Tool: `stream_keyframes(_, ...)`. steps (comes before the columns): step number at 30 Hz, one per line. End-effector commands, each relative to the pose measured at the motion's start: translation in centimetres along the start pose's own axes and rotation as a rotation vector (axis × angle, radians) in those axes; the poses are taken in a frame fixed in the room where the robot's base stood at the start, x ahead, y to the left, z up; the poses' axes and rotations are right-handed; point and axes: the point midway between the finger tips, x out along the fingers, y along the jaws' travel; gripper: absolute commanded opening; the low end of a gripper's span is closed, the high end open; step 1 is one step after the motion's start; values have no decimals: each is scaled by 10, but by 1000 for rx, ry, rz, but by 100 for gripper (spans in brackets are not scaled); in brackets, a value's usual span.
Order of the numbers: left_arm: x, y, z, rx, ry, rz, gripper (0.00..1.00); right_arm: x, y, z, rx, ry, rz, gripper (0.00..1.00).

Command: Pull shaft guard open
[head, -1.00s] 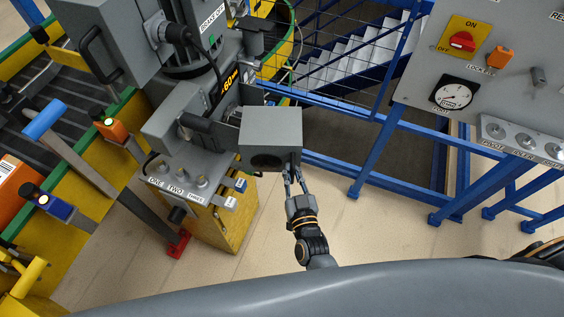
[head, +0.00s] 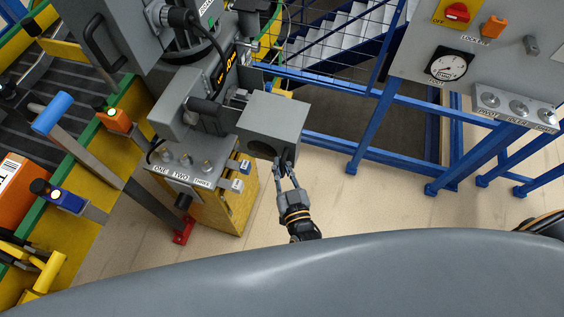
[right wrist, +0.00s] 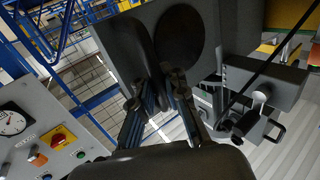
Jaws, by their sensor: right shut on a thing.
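The shaft guard (head: 275,120) is a grey box with a round dark opening in its near face, on the right side of the grey machine in the head view. It stands at an angle, with a gap and some metal parts showing between it and the machine. My right gripper (head: 287,170) is at its near right edge, shut on the guard's dark handle. In the right wrist view the guard (right wrist: 222,25) fills the upper middle, and the fingers (right wrist: 155,88) close around the handle beneath it.
A grey control panel (head: 400,60) on blue legs stands at the right. Blue railings (head: 340,85) and stairs lie behind. A yellow cabinet (head: 232,205) stands below the machine. The conveyor with an orange box (head: 18,185) is at the left. Tan floor is clear around my gripper.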

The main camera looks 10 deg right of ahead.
Motion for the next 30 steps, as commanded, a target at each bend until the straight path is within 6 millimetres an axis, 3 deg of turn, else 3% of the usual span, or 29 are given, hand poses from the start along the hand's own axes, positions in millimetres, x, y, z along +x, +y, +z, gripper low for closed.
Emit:
stream_keyframes(6, 0, -3, 0, -2, 0, -4, 0, -5, 2, 7, -2, -15, 2, 0)
stream_keyframes(7, 0, -3, 0, -3, 0, -4, 0, -5, 2, 7, -2, -15, 2, 12)
stream_keyframes(9, 0, -4, 0, -2, 0, -5, 0, -5, 2, 7, -2, -15, 2, 25)
stream_keyframes(20, 0, -6, 2, -1, -2, -7, 0, -6, 1, 4, 0, -8, 0, 25)
stream_keyframes(23, 0, -5, 2, -1, -2, -6, 0, -18, 0, 4, 1, -10, 0, 25)
stream_keyframes(30, 0, -4, 1, -1, -1, -4, 0, -68, 2, 4, 0, -12, 0, 25)
